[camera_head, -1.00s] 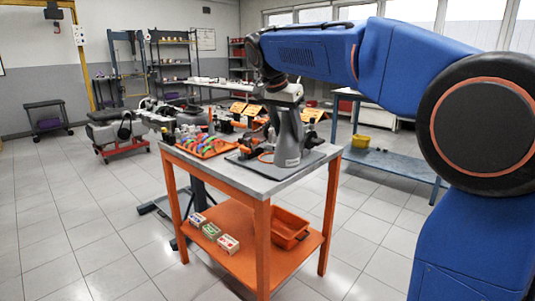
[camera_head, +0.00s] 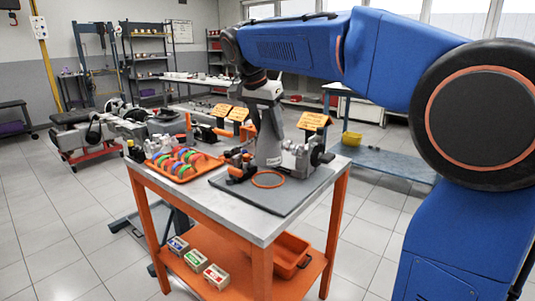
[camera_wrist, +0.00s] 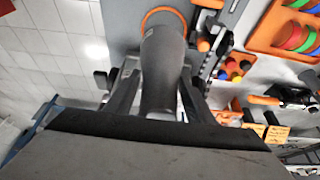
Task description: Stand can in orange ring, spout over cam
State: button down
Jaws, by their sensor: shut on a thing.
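My gripper (camera_wrist: 158,100) is shut on the grey can (camera_wrist: 163,68), which shows between the two dark fingers in the wrist view. The orange ring (camera_wrist: 165,12) shows just beyond the can's far end there. The grey shape below my wrist hangs behind the ring, and I cannot clearly tell can from gripper there. A small metal engine part with a dark wheel (camera_head: 316,153) stands right of it. I cannot make out the spout or the cam.
The mat (camera_head: 285,202) lies on an orange-framed table (camera_head: 190,192). An orange tray (camera_head: 172,176) with coloured rings stands at left. Small boxes (camera_head: 196,259) and an orange bin (camera_head: 291,255) sit on the lower shelf. Orange sign cards (camera_head: 314,121) stand behind. The mat's front is clear.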

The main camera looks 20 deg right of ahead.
aim_at(269, 147)
jog(key=shift+f, duration=3)
jog(key=c, duration=0.8)
grip_release()
jog(key=shift+f, duration=0.1)
jog(key=v, duration=1.2)
jog(key=shift+s, duration=0.1)
